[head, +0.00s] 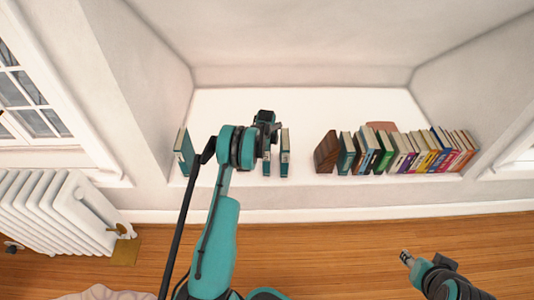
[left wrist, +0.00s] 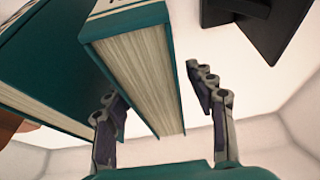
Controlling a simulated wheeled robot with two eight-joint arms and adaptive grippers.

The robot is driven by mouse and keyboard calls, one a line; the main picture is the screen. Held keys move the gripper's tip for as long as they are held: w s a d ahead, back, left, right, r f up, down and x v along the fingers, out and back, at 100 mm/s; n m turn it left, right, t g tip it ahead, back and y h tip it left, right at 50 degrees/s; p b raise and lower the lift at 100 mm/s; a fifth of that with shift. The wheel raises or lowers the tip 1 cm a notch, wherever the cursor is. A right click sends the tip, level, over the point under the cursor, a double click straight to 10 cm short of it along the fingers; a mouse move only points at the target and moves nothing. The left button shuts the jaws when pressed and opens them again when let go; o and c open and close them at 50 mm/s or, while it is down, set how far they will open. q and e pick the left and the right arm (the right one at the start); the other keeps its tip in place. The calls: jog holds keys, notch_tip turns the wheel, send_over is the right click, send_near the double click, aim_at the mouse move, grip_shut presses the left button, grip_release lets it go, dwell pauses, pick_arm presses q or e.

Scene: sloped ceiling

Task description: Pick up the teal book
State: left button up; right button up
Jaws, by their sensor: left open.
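Several teal books stand upright on the white shelf. One teal book (head: 285,153) stands just right of my left gripper (head: 267,135); another teal book (head: 267,167) is mostly hidden below it. In the left wrist view, a teal book (left wrist: 129,20) with its pale page edges towards the camera lies between the spread fingers of my left gripper (left wrist: 158,88). The fingers are open, and I cannot tell whether either touches it. A second teal book (left wrist: 45,75) is close on the left there. My right gripper (head: 406,257) is low at right, away from the shelf; its fingers are too small to judge.
A separate teal book (head: 184,152) stands at the shelf's left end. A brown book (head: 327,152) leans at the left of a row of several coloured books (head: 410,150). A dark object (left wrist: 265,25) is at upper right in the wrist view. A radiator (head: 62,215) stands lower left.

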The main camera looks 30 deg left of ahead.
pick_arm(q)
jog(key=shift+f, duration=0.3)
dwell(0.4)
grip_shut()
